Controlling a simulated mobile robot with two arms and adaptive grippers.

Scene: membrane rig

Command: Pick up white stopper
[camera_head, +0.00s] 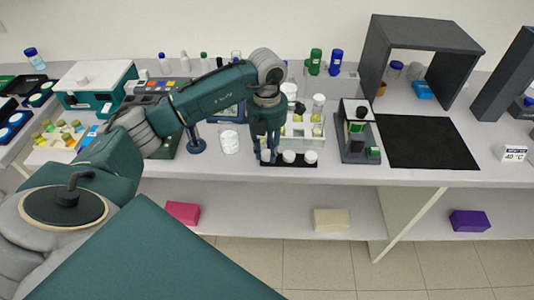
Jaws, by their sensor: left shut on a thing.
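My left gripper (268,152) points down at the front of the bench, over the left end of a small black holder (300,164). It is shut on a white stopper (265,156), mostly hidden between the fingers. Two more white stoppers (289,156) (311,157) sit in the holder to the right of the gripper. I cannot tell whether the held stopper is clear of the holder. My right gripper is not in view.
A white rack (304,130) with vials stands just behind the holder. A white jar (229,143) is to the left, and a dark grey device (359,140) is to the right. A black mat (428,143) lies clear further right.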

